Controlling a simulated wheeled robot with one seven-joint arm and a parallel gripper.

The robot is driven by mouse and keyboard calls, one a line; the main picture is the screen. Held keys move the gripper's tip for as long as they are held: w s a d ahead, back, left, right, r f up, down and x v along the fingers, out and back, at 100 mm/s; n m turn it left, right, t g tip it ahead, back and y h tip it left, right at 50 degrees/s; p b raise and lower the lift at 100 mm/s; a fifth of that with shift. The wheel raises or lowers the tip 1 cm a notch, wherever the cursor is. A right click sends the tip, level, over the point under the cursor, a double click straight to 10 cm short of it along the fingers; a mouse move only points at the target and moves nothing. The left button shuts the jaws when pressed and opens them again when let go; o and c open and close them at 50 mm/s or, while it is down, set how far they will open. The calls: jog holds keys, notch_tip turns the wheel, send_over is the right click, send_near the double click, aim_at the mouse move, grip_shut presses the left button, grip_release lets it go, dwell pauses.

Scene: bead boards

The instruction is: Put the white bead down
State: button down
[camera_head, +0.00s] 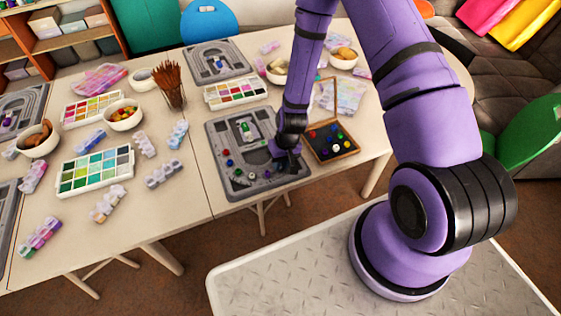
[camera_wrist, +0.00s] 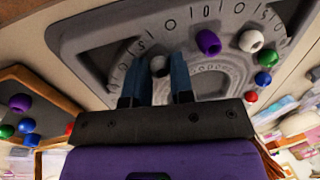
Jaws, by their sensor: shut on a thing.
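My gripper (camera_head: 287,160) is low over the right part of the grey bead board (camera_head: 222,133). In the wrist view, my gripper (camera_wrist: 157,68) has its two blue fingers on either side of a pale, shaded bead (camera_wrist: 158,64), which looks like the white bead. It is held over or at the numbered part of the board (camera_wrist: 100,31); I cannot tell whether it touches. The head view hides this bead behind my gripper. Another white bead (camera_wrist: 251,41) lies on the board, beside a purple bead (camera_wrist: 208,42) and a green bead (camera_wrist: 268,57).
Blue (camera_wrist: 263,79) and red (camera_wrist: 250,96) beads also lie on the board. A wooden-rimmed tray (camera_head: 345,154) with several loose beads stands close on the right. Palettes (camera_head: 236,93), bowls (camera_head: 124,115) and a stick-filled cup (camera_head: 174,96) occupy the table behind and left.

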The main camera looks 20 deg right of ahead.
jog(key=c, duration=1)
grip_release()
jog(key=shift+f, duration=0.1)
jog(key=s+d+r+t+h, duration=0.1)
jog(key=s+d+r, duration=0.1)
jog(key=r, duration=1.7)
jog(key=s+d+r+t+h, duration=0.1)
jog(key=s+d+r+t, duration=0.15)
jog(key=r, duration=1.65)
jog(key=shift+t, duration=0.85)
jog(key=s+r, duration=0.5)
jog(key=s+d+r, duration=0.1)
jog(key=s+r, duration=0.4)
jog(key=s, duration=0.1)
jog(key=s+d+r, duration=0.1)
jog(key=s+r, duration=0.4)
jog(key=shift+s+r, duration=0.1)
jog(key=shift+s, duration=0.15)
